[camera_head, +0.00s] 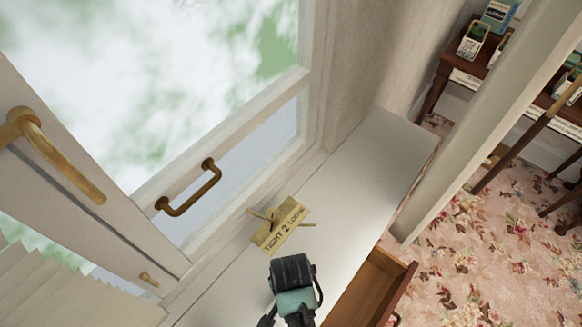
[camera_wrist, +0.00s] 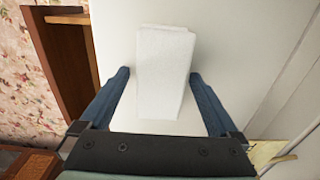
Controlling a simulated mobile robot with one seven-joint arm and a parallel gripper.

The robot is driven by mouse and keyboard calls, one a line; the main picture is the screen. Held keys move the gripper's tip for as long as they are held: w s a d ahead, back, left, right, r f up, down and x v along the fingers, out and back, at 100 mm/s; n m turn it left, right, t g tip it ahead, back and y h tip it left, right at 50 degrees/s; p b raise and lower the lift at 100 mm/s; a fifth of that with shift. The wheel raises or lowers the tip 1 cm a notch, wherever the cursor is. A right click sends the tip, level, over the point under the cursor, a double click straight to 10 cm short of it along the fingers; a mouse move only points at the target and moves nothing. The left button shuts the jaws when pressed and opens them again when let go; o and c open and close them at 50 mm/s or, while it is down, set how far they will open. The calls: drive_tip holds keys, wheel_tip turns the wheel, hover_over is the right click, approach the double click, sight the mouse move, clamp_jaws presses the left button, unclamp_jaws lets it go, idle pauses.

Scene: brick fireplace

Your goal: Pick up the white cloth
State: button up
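The white cloth (camera_wrist: 165,75) is a folded rectangular pad on a pale surface in the wrist view. I cannot make it out in the head view, where my gripper and arm cover part of the white ledge (camera_head: 375,160). My gripper (camera_wrist: 159,76) is open, with one blue finger on each side of the cloth's lower half. A narrow gap shows on both sides, so the fingers do not appear closed on it. In the head view, my gripper (camera_head: 292,272) is over the near part of the ledge; its fingertips are hidden there.
A small yellowish sign (camera_head: 281,226) with thin sticks lies on the ledge beside my gripper. An open wooden drawer (camera_head: 370,290) juts out to the right. A window with a brass handle (camera_head: 190,190) stands left. The ledge's far end is clear.

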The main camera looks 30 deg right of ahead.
drive_tip(key=c, duration=1.2)
drive_tip(key=shift+r, duration=0.1)
wheel_tip(320, 180, up, 10)
drive_tip(key=shift+f, duration=0.1)
